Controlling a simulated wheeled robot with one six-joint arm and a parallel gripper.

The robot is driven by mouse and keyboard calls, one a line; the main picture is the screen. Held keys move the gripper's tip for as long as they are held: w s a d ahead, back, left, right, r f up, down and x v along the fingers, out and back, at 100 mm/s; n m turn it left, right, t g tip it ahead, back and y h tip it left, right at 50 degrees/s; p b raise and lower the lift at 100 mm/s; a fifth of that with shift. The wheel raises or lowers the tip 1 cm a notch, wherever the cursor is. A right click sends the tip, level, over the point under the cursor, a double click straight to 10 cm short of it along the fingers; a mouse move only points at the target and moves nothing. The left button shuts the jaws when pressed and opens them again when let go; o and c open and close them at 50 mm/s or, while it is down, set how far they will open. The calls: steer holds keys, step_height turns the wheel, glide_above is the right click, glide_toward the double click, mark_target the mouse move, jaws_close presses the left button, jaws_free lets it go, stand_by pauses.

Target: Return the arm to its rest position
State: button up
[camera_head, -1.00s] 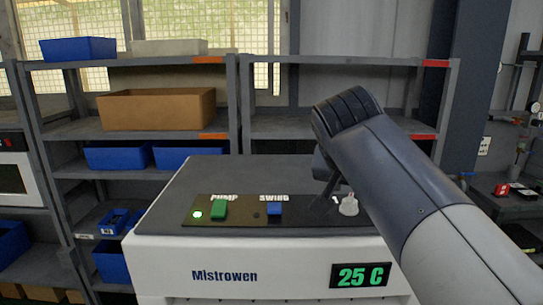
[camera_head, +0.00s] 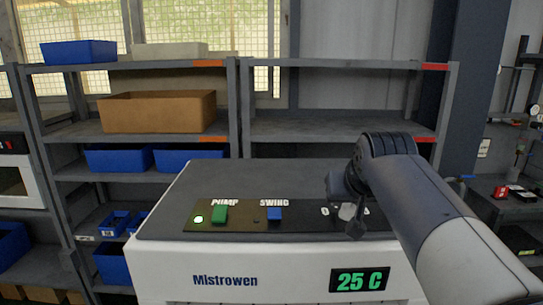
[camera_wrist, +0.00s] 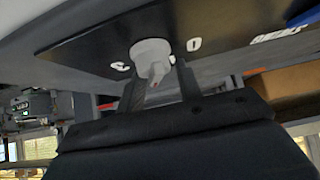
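My arm (camera_head: 430,220) reaches in from the right over the white-and-grey Mistrowen machine (camera_head: 290,185). My gripper (camera_head: 355,230) is dark and hangs by the right end of the black control panel, partly covering a pale round knob (camera_head: 346,211). In the wrist view the two fingers of my gripper (camera_wrist: 161,78) stand apart, with the knob (camera_wrist: 151,58) showing beyond and between them. Whether the fingers touch the knob cannot be told. The gripper holds nothing that I can see.
The panel has a green PUMP switch (camera_head: 219,214) with a lit green lamp (camera_head: 198,219) and a blue SWING switch (camera_head: 274,213). The display (camera_head: 359,279) reads 25 C. Shelves (camera_head: 340,132) with bins stand behind. The air above the machine's left part is clear.

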steer(key=shift+s+a+n+g+y, duration=0.15)
steer(key=shift+n+g+y, duration=0.1)
steer(key=shift+n+y, duration=0.95)
steer(key=shift+w+a+n+g+y, duration=0.1)
steer(key=shift+n+g+y, duration=0.15)
steer(key=shift+n+y, duration=0.95)
steer(key=n+g+y+p, duration=0.1)
steer(key=n, duration=0.2)
steer(key=shift+s+a+r, duration=0.1)
steer(key=shift+a, duration=0.05)
steer(key=shift+s+a+n+g+y+p, duration=0.1)
steer(key=shift+n+g+y+p, duration=0.35)
steer(key=shift+n, duration=0.45)
steer(key=shift+a, duration=0.1)
